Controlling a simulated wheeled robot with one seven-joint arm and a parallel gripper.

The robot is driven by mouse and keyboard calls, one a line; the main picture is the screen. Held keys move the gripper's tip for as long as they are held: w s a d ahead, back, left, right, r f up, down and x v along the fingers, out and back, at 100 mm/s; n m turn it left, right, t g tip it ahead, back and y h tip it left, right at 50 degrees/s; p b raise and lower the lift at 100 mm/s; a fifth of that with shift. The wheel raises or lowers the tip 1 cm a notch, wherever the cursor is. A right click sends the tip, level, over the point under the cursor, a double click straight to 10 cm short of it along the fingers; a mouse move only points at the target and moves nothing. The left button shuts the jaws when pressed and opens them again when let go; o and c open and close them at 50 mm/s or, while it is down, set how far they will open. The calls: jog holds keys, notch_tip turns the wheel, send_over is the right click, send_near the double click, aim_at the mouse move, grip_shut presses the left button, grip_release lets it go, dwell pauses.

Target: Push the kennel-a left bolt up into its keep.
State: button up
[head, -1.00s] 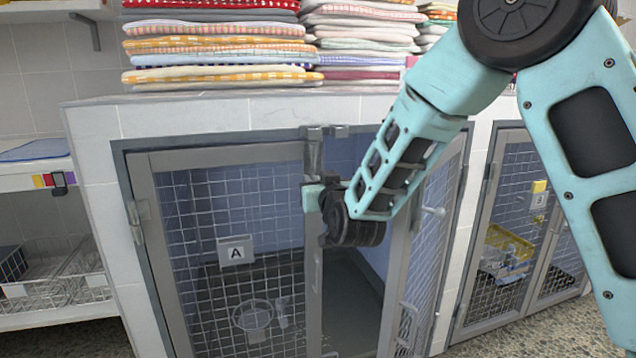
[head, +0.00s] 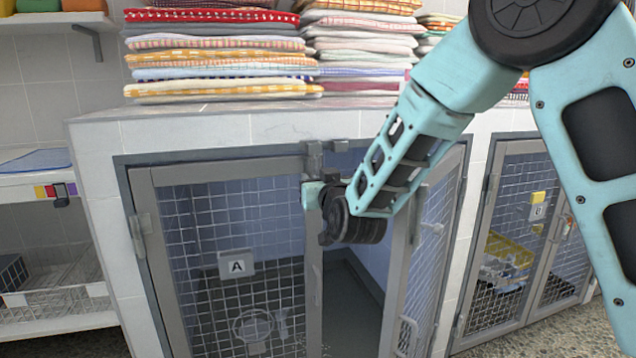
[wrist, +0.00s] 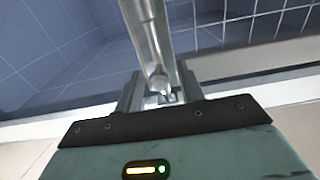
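Kennel A's left door (head: 160,255) is closed and carries the A plate (head: 237,264). The left bolt (head: 313,168) is an upright metal rod on this door's inner edge, below the keep (head: 313,148) on the top frame. My gripper (head: 312,194) is at the bolt just under the keep; my wrist hides part of it. In the wrist view my gripper (wrist: 160,92) has its two fingers apart, one on each side of the lower end of a rod (wrist: 148,35). Gaps show beside the rod; whether a finger touches it I cannot tell.
Kennel A's right door (head: 432,255) stands ajar, swung outward close to my wrist. Folded towels (head: 220,60) are stacked on top of the kennels. Kennel B (head: 520,235) is at the right. A shelf with wire baskets (head: 60,290) stands at the left.

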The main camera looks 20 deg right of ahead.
jog(key=s+b, duration=0.9)
jog(key=s, duration=0.8)
jog(key=shift+s, duration=0.2)
